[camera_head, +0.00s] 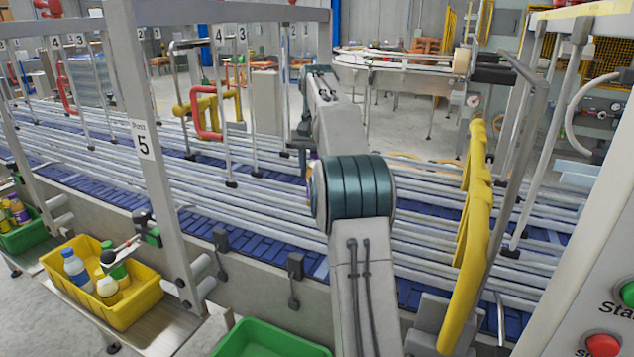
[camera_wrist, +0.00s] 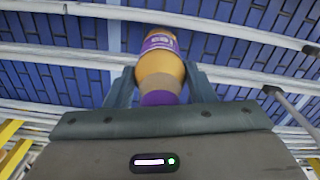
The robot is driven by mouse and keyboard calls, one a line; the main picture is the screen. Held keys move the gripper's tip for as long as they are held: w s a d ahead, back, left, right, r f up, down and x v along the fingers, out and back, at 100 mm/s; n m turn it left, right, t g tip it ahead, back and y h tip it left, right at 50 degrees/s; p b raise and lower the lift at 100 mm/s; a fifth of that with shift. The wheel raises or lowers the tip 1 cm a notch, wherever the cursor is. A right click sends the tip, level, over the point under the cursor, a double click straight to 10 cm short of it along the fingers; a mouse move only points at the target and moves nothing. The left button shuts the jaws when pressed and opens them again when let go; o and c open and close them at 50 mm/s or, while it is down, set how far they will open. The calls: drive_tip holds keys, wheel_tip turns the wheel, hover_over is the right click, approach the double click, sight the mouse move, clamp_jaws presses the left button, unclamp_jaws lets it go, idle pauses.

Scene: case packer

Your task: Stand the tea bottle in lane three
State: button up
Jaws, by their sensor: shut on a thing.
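My gripper (camera_wrist: 158,76) is shut on a bottle (camera_wrist: 160,66) with an amber body, a purple label and a purple cap; I take it to be the tea bottle. In the wrist view its cap end is nearest the camera and its body points away, over the blue conveyor (camera_wrist: 50,80) between pale rails. The view does not show whether its base touches the belt. In the head view my arm hides the gripper and most of the bottle; only a sliver of it (camera_head: 309,170) shows. A hanging sign "3" (camera_head: 242,33) is beside a sign "4" (camera_head: 218,34).
Long rails (camera_head: 430,245) divide the conveyor into lanes. A yellow bin (camera_head: 135,311) with several bottles stands at the front left, beside a green bin (camera_head: 270,340).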

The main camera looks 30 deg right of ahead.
drive_tip(key=shift+f, duration=1.75)
drive_tip(key=o, duration=1.2)
drive_tip(key=shift+f, duration=0.15)
drive_tip(key=shift+c, duration=0.2)
